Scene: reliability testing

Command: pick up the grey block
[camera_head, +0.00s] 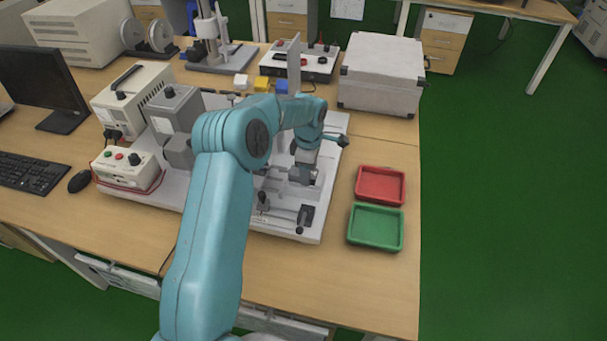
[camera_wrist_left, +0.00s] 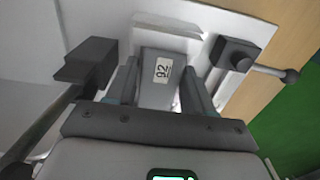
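The grey block (camera_wrist_left: 158,76), with a white number label, stands between the two fingers of my left gripper (camera_wrist_left: 160,88) in the left wrist view. The fingers flank it closely on both sides. I cannot tell whether both press on it. In the head view, my left gripper (camera_head: 302,176) points down at the white fixture board, and the arm and gripper hide most of the block. My right gripper is not in view.
A dark clamp with a lever (camera_wrist_left: 236,56) is close on the right in the wrist view, and another dark fixture part (camera_wrist_left: 88,62) is on the left. A red tray (camera_head: 381,186) and a green tray (camera_head: 375,228) lie right of the board. A grey case (camera_head: 382,75) stands behind.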

